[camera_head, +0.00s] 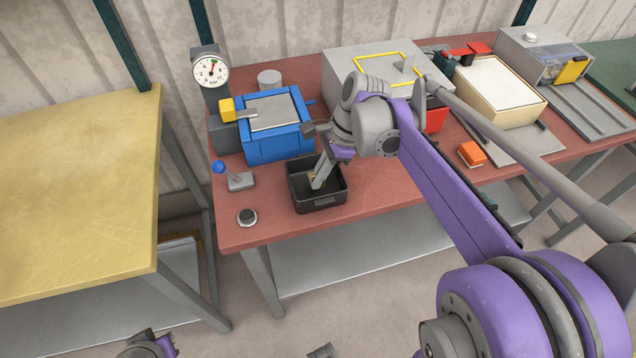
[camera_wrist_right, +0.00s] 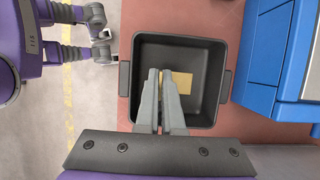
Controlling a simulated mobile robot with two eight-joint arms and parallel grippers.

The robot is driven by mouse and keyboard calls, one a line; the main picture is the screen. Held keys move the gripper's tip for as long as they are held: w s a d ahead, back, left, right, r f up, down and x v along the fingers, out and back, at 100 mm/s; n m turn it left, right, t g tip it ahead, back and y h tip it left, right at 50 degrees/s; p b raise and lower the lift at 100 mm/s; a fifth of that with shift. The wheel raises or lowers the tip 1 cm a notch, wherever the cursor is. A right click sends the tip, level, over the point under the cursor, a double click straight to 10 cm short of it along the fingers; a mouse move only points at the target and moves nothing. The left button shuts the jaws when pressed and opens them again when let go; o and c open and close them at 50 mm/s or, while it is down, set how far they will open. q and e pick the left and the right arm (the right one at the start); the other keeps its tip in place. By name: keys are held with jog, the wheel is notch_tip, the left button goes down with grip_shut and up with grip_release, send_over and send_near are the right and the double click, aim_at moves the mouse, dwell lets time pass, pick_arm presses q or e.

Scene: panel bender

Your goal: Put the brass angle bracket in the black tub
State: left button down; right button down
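The black tub (camera_head: 318,203) stands near the front edge of the red table, and it fills the middle of the right wrist view (camera_wrist_right: 212,112). My right gripper (camera_head: 316,183) points down into the tub. In the right wrist view its two fingers (camera_wrist_right: 167,75) are close together with a thin gap. The brass angle bracket (camera_wrist_right: 180,84) is at the fingertips. One flat face shows to the right of the fingers, and the rest is hidden between them. It looks gripped, inside the tub's walls. My left gripper (camera_wrist_right: 104,48) shows small at the upper left of the wrist view, away from the tub.
A blue machine (camera_head: 278,147) with a grey top stands behind the tub. An orange block (camera_head: 472,154) lies farther right. A yellow-topped table (camera_head: 75,200) stands across a gap on the left.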

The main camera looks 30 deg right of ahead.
jog(key=shift+f, duration=1.5)
jog(key=shift+f, duration=0.2)
jog(key=c, duration=1.1)
grip_release()
jog(key=shift+o, duration=0.2)
jog(key=shift+r, duration=0.1)
jog(key=shift+r, duration=0.25)
jog(key=v, duration=1.1)
jog(key=shift+d+r+p, duration=0.25)
jog(key=shift+r+p, duration=0.05)
jog(key=shift+p, duration=0.05)
